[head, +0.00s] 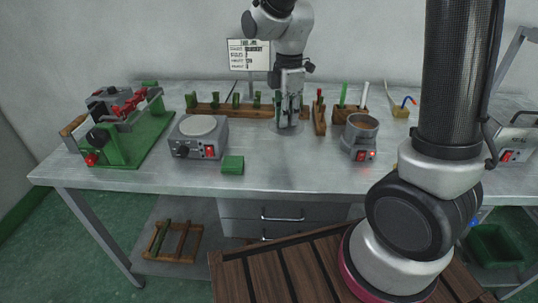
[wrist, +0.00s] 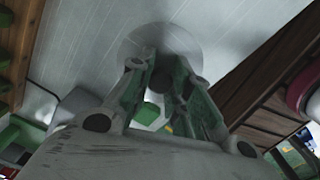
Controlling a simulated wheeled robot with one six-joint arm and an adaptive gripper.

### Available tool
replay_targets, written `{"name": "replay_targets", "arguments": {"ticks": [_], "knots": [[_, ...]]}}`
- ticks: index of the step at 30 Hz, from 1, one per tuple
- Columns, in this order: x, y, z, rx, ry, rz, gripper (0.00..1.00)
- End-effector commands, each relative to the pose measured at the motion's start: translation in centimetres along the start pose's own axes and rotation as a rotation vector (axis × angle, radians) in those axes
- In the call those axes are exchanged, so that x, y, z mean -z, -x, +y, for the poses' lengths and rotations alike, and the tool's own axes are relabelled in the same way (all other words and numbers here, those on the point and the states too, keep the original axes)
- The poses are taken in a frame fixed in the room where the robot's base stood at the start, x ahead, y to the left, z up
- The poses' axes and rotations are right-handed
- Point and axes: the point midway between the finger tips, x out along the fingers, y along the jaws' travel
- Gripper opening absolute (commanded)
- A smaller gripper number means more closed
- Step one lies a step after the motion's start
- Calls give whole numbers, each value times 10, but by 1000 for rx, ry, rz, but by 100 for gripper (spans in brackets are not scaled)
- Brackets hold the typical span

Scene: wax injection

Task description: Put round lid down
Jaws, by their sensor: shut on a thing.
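The round lid (wrist: 143,38) shows in the wrist view as a pale grey disc just beyond my fingertips. My gripper (wrist: 162,62) is shut on it, with the fingers converging near the disc's middle. In the head view my gripper (head: 288,116) points down over the back middle of the table, in front of the wooden rack. The lid is hard to make out there against the grey metal, and I cannot tell whether it touches the table.
The grey metal table (head: 310,178) has clear room at its front middle. A hot plate (head: 198,128) and a green block (head: 232,165) lie left. An open round pot (head: 361,131) with brown contents stands right. A wooden tool rack (head: 235,109) runs behind. A green clamp machine (head: 118,135) is far left.

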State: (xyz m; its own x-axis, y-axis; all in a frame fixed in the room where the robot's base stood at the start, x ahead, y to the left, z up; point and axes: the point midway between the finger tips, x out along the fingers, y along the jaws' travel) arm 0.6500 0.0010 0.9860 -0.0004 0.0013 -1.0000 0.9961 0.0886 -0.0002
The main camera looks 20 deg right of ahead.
Motion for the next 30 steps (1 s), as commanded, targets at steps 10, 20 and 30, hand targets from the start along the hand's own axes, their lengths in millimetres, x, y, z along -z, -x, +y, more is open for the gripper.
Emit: {"name": "replay_targets", "arguments": {"ticks": [10,20,30], "knots": [[0,-56,0,4,-11,-1,0],[0,-94,0,3,-10,-1,0],[0,-96,0,2,-10,0,21]]}}
